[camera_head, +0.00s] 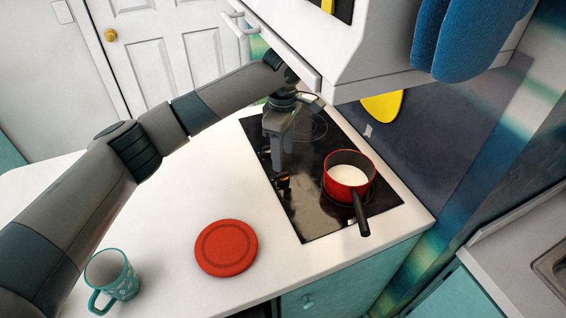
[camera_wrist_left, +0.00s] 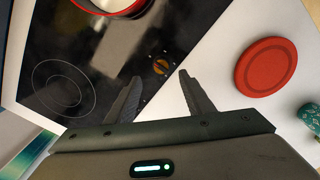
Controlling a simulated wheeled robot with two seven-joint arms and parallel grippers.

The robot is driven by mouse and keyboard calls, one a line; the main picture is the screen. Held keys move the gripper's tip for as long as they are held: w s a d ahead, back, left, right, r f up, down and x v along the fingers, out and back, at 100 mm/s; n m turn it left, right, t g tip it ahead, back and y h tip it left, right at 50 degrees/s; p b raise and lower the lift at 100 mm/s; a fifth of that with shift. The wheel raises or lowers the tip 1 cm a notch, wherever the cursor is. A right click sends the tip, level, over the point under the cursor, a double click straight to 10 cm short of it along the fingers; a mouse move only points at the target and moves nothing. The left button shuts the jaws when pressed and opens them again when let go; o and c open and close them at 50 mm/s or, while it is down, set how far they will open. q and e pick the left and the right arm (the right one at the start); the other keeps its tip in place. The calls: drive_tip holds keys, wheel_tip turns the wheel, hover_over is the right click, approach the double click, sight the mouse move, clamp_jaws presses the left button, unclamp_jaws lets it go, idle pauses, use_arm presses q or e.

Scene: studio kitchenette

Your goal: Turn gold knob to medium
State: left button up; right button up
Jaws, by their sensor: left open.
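The gold knob (camera_wrist_left: 161,67) sits on the edge strip of the black cooktop (camera_wrist_left: 60,50), and in the wrist view it lies just beyond the tips of my left gripper (camera_wrist_left: 160,80). In the head view the knob (camera_head: 283,180) shows small beside the lowered left gripper (camera_head: 277,160). The left gripper is open, pointing down over the cooktop, with nothing between its fingers. The knob's setting is too small to read. My right gripper is not in view.
A red saucepan (camera_head: 347,172) with white liquid stands on the cooktop, its black handle toward the front. A red round trivet (camera_head: 226,248) and a teal mug (camera_head: 112,275) are on the white counter (camera_head: 180,220). A white cabinet (camera_head: 380,50) overhangs the cooktop.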

sight(283, 174)
use_arm(q)
drive_tip(key=shift+s+r, duration=0.15)
drive_tip(key=shift+s, duration=0.1)
wheel_tip(283, 174, down, 2)
drive_tip(key=shift+w+p, duration=0.1)
drive_tip(key=shift+p, duration=0.35)
drive_tip(key=shift+f+p, duration=0.75)
drive_tip(key=shift+f, duration=2.05)
drive_tip(key=c, duration=1)
